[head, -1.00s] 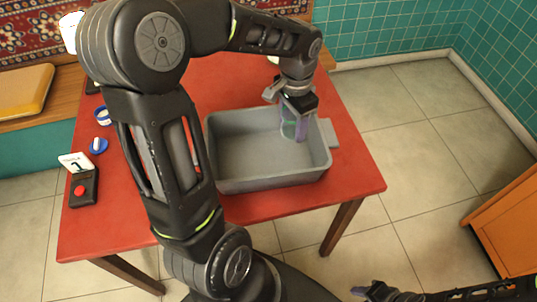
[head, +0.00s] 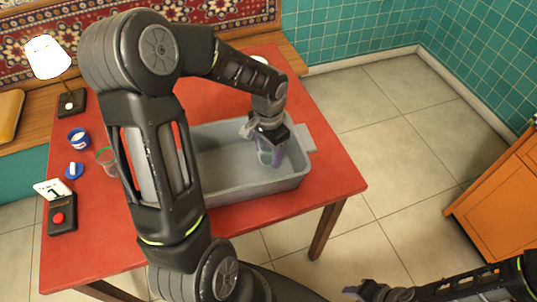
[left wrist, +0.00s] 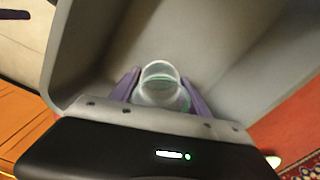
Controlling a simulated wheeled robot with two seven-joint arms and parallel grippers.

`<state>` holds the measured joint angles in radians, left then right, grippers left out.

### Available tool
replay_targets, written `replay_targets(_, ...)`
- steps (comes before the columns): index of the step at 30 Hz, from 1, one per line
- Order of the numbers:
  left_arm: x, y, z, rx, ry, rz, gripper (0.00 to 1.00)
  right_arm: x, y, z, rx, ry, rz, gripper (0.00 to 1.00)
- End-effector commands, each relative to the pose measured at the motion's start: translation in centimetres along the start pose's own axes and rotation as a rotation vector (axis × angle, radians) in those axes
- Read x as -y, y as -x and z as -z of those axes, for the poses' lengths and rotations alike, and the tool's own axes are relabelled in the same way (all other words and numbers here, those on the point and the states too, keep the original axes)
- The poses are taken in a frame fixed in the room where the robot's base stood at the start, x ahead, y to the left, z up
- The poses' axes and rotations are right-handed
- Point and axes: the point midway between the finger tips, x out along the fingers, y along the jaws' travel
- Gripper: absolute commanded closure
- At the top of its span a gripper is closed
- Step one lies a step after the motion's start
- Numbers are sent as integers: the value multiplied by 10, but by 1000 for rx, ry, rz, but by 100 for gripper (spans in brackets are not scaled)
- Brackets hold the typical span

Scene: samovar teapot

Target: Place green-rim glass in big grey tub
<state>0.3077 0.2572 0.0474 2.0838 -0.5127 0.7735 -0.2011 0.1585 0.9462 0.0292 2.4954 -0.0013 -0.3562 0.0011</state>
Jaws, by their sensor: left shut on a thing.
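My left gripper (head: 271,157) is down inside the big grey tub (head: 240,190), near its right end. It is shut on a clear glass with green on it (head: 264,156). The left wrist view shows this glass (left wrist: 158,76) between the two purple fingers of the left gripper (left wrist: 162,90), with the grey tub wall (left wrist: 85,50) around it. Whether the glass touches the tub floor cannot be told. Another glass with a green rim (head: 106,160) stands on the table, partly behind my left arm. My right gripper (head: 366,290) is at the bottom edge, away from the table.
The tub stands on a red table (head: 335,180). At the table's left are a lamp (head: 48,60), a blue-and-white cup (head: 78,138), a small blue item (head: 74,170) and a black box with a red button (head: 60,218). An orange cabinet (head: 500,205) stands at right.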

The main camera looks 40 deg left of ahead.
Motion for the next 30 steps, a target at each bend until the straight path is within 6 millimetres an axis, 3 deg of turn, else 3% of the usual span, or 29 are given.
replay_targets(4,0,-17,-1,3,0,-1,90,0,0,0,0,0,0,64)
replay_targets(16,0,-23,0,0,0,0,90,-2,-4,0,0,0,0,64)
replay_targets(17,0,-21,0,0,0,0,44,-1,-2,0,0,0,0,64)
replay_targets(24,0,-21,0,1,0,-1,24,-1,-2,0,0,0,0,64)
replay_targets(30,0,-21,0,1,0,-1,24,-1,-2,0,0,0,0,64)
